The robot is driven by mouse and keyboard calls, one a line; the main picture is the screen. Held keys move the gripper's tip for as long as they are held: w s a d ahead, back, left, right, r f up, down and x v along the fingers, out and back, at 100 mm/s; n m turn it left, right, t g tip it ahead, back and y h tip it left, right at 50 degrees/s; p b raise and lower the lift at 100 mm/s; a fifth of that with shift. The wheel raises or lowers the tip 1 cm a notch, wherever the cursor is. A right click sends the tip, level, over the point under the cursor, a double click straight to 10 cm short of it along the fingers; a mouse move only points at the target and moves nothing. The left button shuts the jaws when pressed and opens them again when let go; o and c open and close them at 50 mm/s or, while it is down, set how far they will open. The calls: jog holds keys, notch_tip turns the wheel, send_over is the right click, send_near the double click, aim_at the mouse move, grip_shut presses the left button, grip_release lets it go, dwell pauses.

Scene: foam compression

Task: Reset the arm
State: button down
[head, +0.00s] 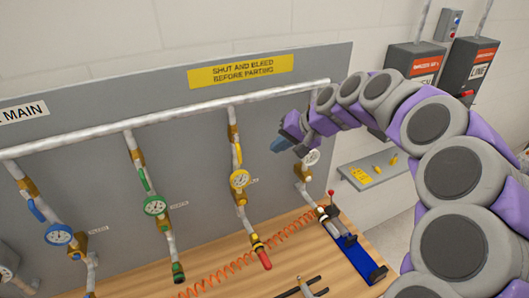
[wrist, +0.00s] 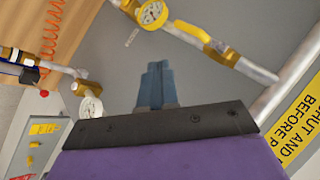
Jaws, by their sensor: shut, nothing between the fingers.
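My arm reaches in from the right side of the head view, its segments purple and grey. My gripper (head: 282,144) is in front of the grey panel, near the right end of the white pipe, left of the white gauge. In the wrist view my gripper (wrist: 157,84) has its two blue fingers together with nothing between them. It is clear of the panel, and I see no contact with the pipes or gauges.
The grey panel (head: 100,95) carries a white pipe (head: 170,118), several gauges and a yellow sign (head: 241,71). Below is a wooden bench (head: 318,262) with an orange coiled hose (head: 215,275) and a blue holder (head: 358,257). Dark boxes (head: 414,62) hang on the wall at right.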

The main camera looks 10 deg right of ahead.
notch_tip(320, 180, up, 4)
jog(key=s, duration=0.3)
jog(key=s+a+f+n+g+h+b, duration=0.1)
jog(key=s+a+f+b, duration=0.15)
jog(key=s+f, duration=0.2)
jog(key=s+a+f+n+g+b, duration=0.1)
jog(key=s+a+f+g+b, duration=0.15)
jog(key=s, duration=0.35)
jog(key=s+d+f+g+h+b, duration=0.1)
jog(key=s+f+b, duration=0.3)
jog(key=s+f, duration=0.6)
jog(key=s+d+f+n+g+h+b, duration=0.1)
jog(key=s+d+f+g+h+b, duration=0.1)
jog(key=s+f, duration=0.9)
jog(key=s+g+h+b, duration=0.1)
jog(key=s+h+b, duration=0.1)
jog(key=s, duration=0.4)
jog(key=shift+d+h, duration=0.3)
jog(key=shift+d, duration=0.2)
